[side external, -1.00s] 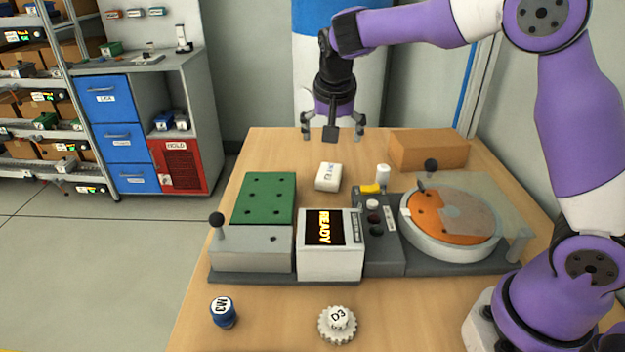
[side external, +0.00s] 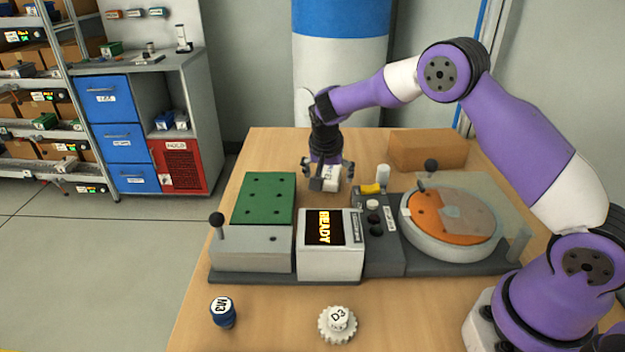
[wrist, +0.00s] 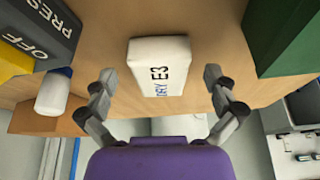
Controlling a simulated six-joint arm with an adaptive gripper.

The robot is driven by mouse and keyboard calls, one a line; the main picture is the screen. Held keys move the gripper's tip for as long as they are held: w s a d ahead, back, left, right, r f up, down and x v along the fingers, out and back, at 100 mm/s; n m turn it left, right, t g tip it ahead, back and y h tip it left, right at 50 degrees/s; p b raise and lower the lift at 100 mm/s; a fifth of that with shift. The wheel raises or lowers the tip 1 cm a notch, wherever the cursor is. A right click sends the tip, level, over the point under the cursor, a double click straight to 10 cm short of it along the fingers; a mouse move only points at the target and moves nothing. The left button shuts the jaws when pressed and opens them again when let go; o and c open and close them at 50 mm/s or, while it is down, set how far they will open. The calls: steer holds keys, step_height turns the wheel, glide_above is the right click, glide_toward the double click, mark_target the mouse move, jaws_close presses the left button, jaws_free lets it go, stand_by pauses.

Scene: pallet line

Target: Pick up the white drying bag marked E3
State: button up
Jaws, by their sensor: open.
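The white drying bag (wrist: 160,62) lies on the table in the wrist view, its face marked "DRY E3". My gripper (wrist: 160,85) is open, with one finger on each side of the bag and a gap to both. In the side external view, my gripper (side external: 328,184) is low over the bag (side external: 331,181), which is partly hidden behind a finger. I cannot tell how high the fingertips are above the table.
The green block (side external: 264,198) stands left of the bag. The machine with the READY screen (side external: 331,245) is in front. A white cylinder (side external: 383,174), a yellow piece (side external: 370,189) and a cardboard box (side external: 428,152) are to the right. The wooden table (side external: 262,150) is clear behind.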

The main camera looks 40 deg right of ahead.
steer(key=shift+f, duration=0.15)
steer(key=c, duration=1.2)
